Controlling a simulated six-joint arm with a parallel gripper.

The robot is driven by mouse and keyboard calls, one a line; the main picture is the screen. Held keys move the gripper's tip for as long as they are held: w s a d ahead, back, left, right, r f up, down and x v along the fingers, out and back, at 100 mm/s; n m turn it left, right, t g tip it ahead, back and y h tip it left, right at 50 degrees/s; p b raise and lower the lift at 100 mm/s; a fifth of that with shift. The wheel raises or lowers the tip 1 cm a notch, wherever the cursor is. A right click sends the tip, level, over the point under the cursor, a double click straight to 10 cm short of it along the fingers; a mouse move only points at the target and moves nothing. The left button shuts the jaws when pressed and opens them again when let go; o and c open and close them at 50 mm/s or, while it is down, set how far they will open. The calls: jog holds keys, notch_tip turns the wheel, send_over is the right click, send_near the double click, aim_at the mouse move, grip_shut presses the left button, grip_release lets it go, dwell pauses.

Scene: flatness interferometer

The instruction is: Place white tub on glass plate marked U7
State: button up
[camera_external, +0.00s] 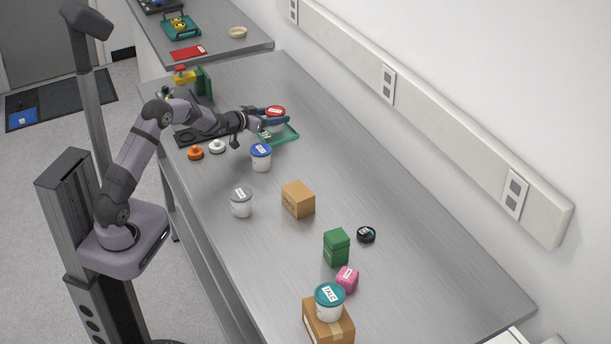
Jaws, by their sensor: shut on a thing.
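A greenish glass plate (287,137) lies on the bench beyond the blue-lidded tub. A white label shows near its left side, too small to read. My gripper (277,118) is over the plate, shut on a tub with a red lid (275,110). The lid carries a white label. The fingers hide most of the tub's body, and I cannot tell whether it touches the plate.
A blue-lidded white tub (261,160) stands just in front of the plate. A grey-lidded tub (241,205), cardboard box (298,200), green canister (336,248) and pink object (347,278) stand nearer. A teal-lidded tub (329,302) sits on another box. The bench's right side is largely clear.

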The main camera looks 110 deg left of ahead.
jog(key=shift+f, duration=0.3)
jog(key=shift+f, duration=0.2)
jog(key=o, duration=1.2)
jog(key=shift+o, duration=0.2)
jog(key=shift+r, duration=0.15)
jog(key=b+v, duration=0.2)
jog(key=v, duration=1)
